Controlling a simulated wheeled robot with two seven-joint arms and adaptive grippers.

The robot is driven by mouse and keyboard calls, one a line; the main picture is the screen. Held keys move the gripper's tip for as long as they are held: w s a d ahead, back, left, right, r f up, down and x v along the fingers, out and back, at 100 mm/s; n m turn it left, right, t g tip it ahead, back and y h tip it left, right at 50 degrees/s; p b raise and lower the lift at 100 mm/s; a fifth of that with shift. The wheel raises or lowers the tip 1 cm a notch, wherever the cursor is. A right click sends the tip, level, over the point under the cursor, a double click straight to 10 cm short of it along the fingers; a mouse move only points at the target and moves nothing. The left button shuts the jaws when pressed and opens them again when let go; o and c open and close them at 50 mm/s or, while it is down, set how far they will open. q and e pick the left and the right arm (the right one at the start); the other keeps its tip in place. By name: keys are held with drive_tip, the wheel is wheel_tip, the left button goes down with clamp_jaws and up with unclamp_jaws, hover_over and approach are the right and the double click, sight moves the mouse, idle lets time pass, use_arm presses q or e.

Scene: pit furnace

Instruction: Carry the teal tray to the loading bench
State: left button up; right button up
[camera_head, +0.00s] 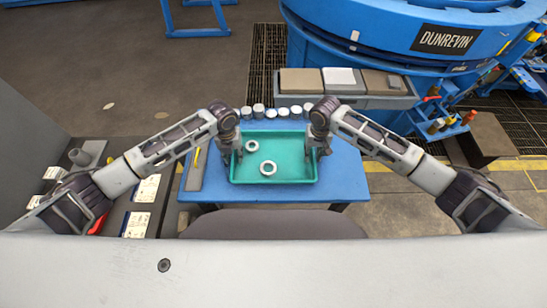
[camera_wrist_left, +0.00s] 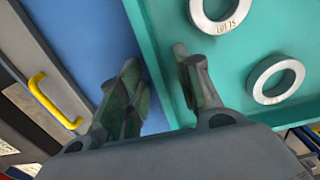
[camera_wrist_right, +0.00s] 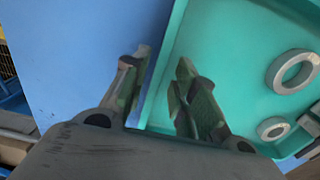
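The teal tray (camera_head: 273,180) lies flat on a blue table (camera_head: 343,180) in the head view and holds two pale metal rings, (camera_head: 268,168) and (camera_head: 252,146). My left gripper (camera_head: 231,154) is at the tray's left rim. In the left wrist view its fingers (camera_wrist_left: 158,78) are apart, one on each side of the tray wall. My right gripper (camera_head: 318,150) is at the right rim. In the right wrist view its fingers (camera_wrist_right: 162,72) also stand apart on either side of the wall. I cannot tell which surface is the loading bench.
Several small cylinders (camera_head: 271,113) stand in a row behind the tray. A grey bench with slabs (camera_head: 302,82) stands beyond, before the blue furnace (camera_head: 375,35). A grey bar with a yellow handle (camera_head: 195,170) lies left of the tray. A dark seat-like shape (camera_head: 272,223) is in front.

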use_arm(q)
drive_tip(key=c, duration=0.7)
use_arm(e)
clamp_jaws()
use_arm(q)
clamp_jaws()
drive_tip(key=shift+d+r, duration=0.1)
use_arm(e)
drive_tip(key=shift+a+r, duration=0.1)
drive_tip(key=shift+a, duration=0.05)
